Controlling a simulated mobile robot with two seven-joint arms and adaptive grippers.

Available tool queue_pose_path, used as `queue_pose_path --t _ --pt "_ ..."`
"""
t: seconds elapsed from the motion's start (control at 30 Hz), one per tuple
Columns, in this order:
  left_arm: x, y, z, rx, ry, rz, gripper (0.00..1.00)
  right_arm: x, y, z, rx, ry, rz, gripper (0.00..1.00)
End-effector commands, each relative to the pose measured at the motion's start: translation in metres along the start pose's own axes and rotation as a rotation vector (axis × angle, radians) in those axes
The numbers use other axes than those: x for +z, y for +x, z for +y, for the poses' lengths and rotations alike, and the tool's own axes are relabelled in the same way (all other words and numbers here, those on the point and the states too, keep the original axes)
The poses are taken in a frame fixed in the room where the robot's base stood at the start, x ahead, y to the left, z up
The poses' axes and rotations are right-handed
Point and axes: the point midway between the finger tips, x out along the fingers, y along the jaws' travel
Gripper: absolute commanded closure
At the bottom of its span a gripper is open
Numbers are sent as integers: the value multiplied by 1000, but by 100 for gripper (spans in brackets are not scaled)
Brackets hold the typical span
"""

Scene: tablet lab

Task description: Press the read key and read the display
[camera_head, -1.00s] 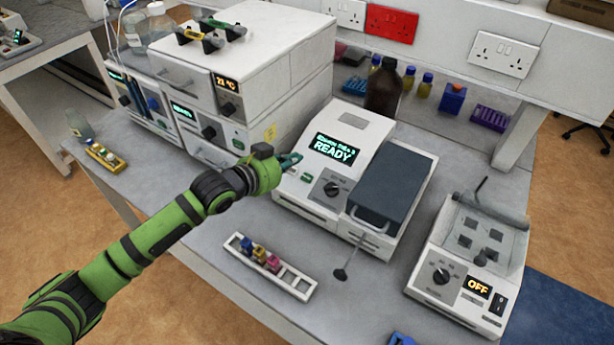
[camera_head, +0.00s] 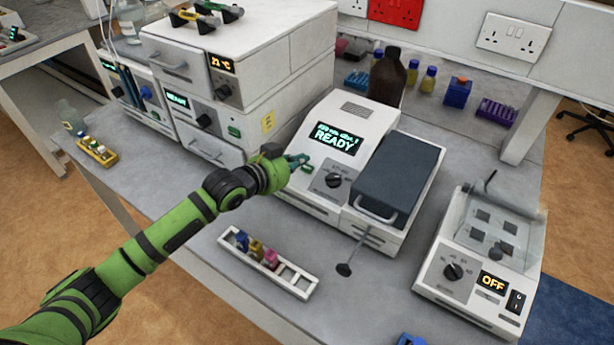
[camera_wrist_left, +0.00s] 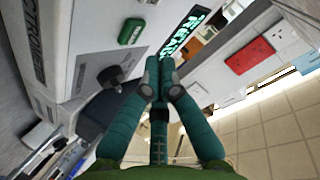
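The white instrument (camera_head: 318,195) stands mid-bench with a lit display (camera_head: 335,138). Its large green text reads READY; the smaller line above is hard to make out. The small green key (camera_head: 307,169) sits below the display, and shows in the wrist view (camera_wrist_left: 131,31) beside a black knob (camera_wrist_left: 113,77). The display also shows there, turned sideways (camera_wrist_left: 182,35). My left gripper (camera_head: 302,160) is at the instrument's front, close to the key. In the wrist view its teal fingertips (camera_wrist_left: 158,82) are together with nothing between them. They appear apart from the key. My right gripper is not in view.
A dark grey lid (camera_head: 398,178) covers the instrument's right side. A rack (camera_head: 291,287) with several coloured-cap cuvettes lies in front. Stacked white units (camera_head: 240,70) stand left, and a device reading OFF (camera_head: 462,245) stands right. A brown bottle (camera_head: 387,78) is behind.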

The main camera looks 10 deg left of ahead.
Motion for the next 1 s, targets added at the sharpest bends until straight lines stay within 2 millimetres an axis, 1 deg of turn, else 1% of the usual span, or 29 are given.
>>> queue_pose_path --t 0.03,0.2,1.0 --pt "5 5 2 -1 1 2 100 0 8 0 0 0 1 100" --pt "10 11 4 0 1 2 100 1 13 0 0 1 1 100" --pt "10 11 4 0 1 1 100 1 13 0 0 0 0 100"
